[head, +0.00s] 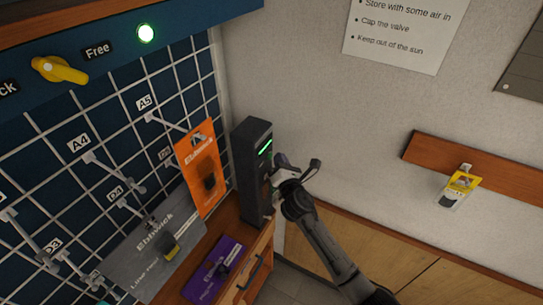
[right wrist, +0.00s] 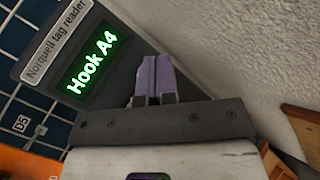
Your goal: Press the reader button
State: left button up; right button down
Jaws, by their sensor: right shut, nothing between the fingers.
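The reader is a tall dark box (head: 252,150) on a wooden ledge by the wall corner. Its green screen (head: 265,147) is lit. In the right wrist view the reader's face (right wrist: 122,62) carries the label "Norquell tag reader" and its screen (right wrist: 91,58) reads "Hook A4". My right gripper (head: 280,163) is shut and empty, its tips at the reader's front below the screen. Its closed fingers (right wrist: 156,78) also show in the right wrist view. I cannot see the button; I cannot tell whether the fingertips touch the reader. My left gripper is not in view.
A grid wall with labelled hooks (head: 92,158) stands at the left. An orange Ebbwick package (head: 199,157) hangs beside the reader. A grey package (head: 150,240) and a purple package (head: 210,272) are below. A yellow knob (head: 60,69) points toward "Free", near a green lamp (head: 146,33).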

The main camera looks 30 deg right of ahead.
jog(key=shift+s+d, duration=0.2)
jog(key=shift+s, duration=0.15)
jog(key=s, duration=0.1)
jog(key=s+d+p, duration=0.1)
jog(key=s, duration=0.1)
jog(key=s+d+p, duration=0.1)
jog(key=shift+s+d, duration=0.2)
jog(key=shift+s, duration=0.05)
dwell(0.3)
dwell(0.5)
